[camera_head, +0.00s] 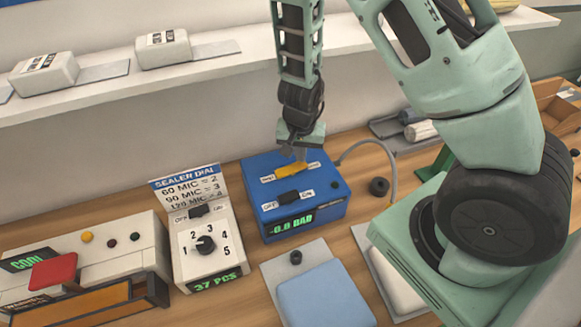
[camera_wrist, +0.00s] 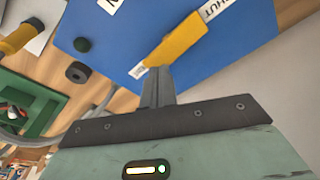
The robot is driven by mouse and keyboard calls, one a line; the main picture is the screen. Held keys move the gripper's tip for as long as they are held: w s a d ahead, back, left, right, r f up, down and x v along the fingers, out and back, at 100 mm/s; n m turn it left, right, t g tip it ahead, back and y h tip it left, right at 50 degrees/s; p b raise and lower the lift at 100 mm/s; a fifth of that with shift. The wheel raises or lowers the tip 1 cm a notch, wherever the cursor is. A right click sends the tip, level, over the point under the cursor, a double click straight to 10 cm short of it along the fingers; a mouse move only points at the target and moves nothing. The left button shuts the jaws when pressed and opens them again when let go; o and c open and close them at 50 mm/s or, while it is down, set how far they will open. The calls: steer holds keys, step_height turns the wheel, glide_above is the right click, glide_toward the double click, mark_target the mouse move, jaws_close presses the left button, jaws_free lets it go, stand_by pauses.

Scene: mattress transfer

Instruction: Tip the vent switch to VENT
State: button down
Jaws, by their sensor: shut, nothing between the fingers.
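The vent switch is a yellow rocker (camera_head: 291,171) on top of a blue box (camera_head: 318,208). It also shows in the wrist view (camera_wrist: 175,36), where a SHUT label (camera_wrist: 217,8) is beside its right end. Another white label (camera_wrist: 138,71), mostly cut off by my fingers, is at its other end. My gripper (camera_head: 300,156) is shut and empty, pointing down at the switch. In the wrist view my fingertips (camera_wrist: 158,72) are right by the end away from SHUT. I cannot tell whether they touch it or which way it is tipped.
The box front reads -0.0 BAR, and a black OFF/ON switch (camera_head: 289,197) is in front of the yellow one. A hose (camera_head: 384,160) curves at its right. A sealer dial unit (camera_head: 206,245) stands left. A blue pouch (camera_head: 325,298) lies in front.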

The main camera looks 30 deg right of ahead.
mark_target(300, 165)
steer(key=shift+f+b, duration=0.85)
steer(key=shift+f, duration=0.1)
stand_by(0.3)
step_height(300, 165, up, 7)
steer(key=p, duration=0.7)
steer(key=shift+r, duration=0.1)
stand_by(0.5)
